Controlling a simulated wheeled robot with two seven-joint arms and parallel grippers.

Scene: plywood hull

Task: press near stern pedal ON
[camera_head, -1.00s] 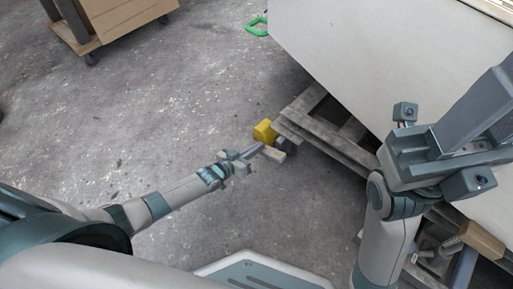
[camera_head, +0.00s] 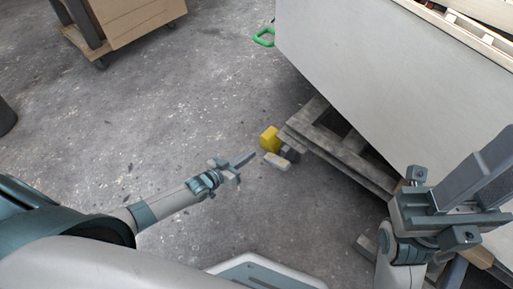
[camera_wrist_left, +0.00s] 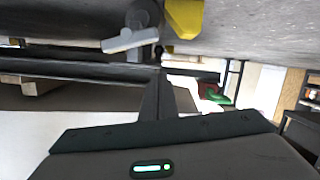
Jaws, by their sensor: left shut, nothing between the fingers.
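The near stern pedal is a pale plate (camera_head: 277,161) beside a yellow block (camera_head: 269,139) at the corner of the wooden pallet, low by the floor. In the left wrist view the pale plate (camera_wrist_left: 130,40) and yellow block (camera_wrist_left: 184,18) show at the top, the plate looking slightly tilted. I cannot tell whether it is pressed. My left gripper (camera_head: 246,159) is shut and empty, a short gap left of the plate in the head view. My right gripper (camera_head: 480,168) is at the right, over the pallet side, far from the pedal; its jaw state is unclear.
A pale hull panel (camera_head: 365,70) stands on the wooden pallet (camera_head: 345,150). A green handle-like thing (camera_head: 264,37) lies beyond the pedal. A cart with a cardboard-coloured box (camera_head: 135,25) stands at the back left. The concrete floor left of the pedal is clear.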

